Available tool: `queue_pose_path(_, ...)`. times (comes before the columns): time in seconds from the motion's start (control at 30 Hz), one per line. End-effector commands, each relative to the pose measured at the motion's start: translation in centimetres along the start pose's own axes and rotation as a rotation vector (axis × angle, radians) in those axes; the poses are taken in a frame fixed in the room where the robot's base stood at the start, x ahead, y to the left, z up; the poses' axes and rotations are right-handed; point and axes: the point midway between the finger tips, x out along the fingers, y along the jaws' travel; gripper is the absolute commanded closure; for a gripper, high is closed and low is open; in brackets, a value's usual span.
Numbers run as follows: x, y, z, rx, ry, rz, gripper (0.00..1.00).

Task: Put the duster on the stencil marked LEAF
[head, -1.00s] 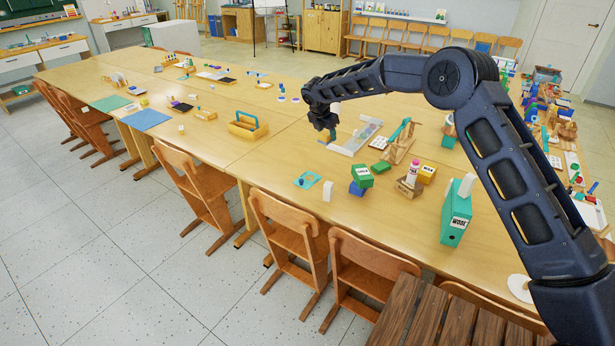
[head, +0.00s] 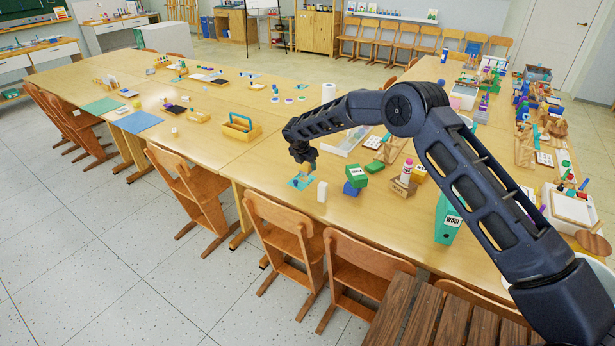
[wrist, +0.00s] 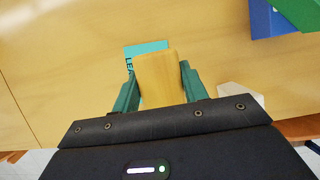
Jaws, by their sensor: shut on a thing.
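The duster (wrist: 160,82) is a tan, wood-coloured block in the wrist view. My gripper (wrist: 158,70) is shut on it, with a green finger on each side. The teal stencil (wrist: 150,47) shows just beyond the duster, which covers part of it; the letters "LEA" can be read at its left edge. In the head view my gripper (head: 308,166) is close above the stencil (head: 294,184), near its far side. A small dark blue patch shows on the stencil there. Contact between duster and stencil cannot be told.
A white block (head: 322,191) stands just right of the stencil. A green box (head: 354,175) and a blue block (head: 350,189) are further right. A wooden carrier with a blue handle (head: 240,131) is to the left. The table between carrier and stencil is clear.

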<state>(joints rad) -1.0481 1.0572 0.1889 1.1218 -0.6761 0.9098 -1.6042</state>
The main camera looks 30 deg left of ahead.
Motion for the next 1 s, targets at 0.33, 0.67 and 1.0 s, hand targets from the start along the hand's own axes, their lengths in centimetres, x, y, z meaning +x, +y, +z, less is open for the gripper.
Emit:
queue_pose_path(0.33,2.4,0.0,-1.0,0.000,-0.001,0.000,0.80)
queue_pose_path(0.67,5.8,0.0,-2.3,0.000,-0.001,0.000,0.80)
queue_pose_path(1.0,6.0,0.0,-2.4,0.001,-0.001,0.000,0.80)
